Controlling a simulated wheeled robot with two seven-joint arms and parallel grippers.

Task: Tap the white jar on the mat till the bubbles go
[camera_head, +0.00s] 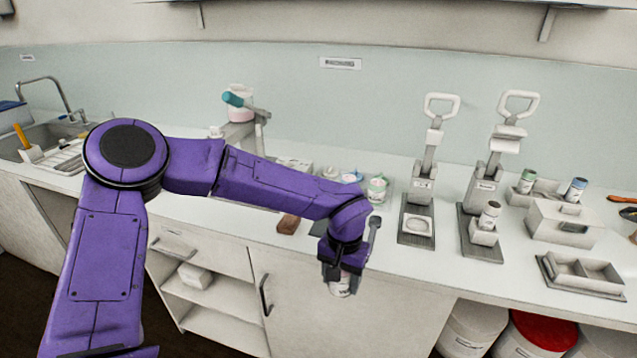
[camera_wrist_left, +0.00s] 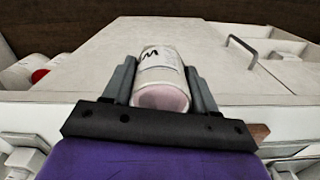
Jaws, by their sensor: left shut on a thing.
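My left gripper (camera_head: 342,276) is shut on the white jar (camera_head: 340,288), which shows below the fingers in the head view. In the left wrist view the jar (camera_wrist_left: 161,82) sits between the two fingers (camera_wrist_left: 160,88), with a dark letter on its label and a pinkish round end towards the camera. The jar appears held in the air in front of the cabinet doors, off the counter. A small brown slab (camera_head: 288,224) lies near the counter's front edge; I cannot tell whether it is the mat. Bubbles cannot be made out. My right gripper is not in view.
Two lever presses (camera_head: 417,215) (camera_head: 483,220) stand right of my arm. Small tubs (camera_head: 377,189) sit behind my gripper. A grey tray (camera_head: 582,276) lies at the right. A sink (camera_head: 40,140) is at far left.

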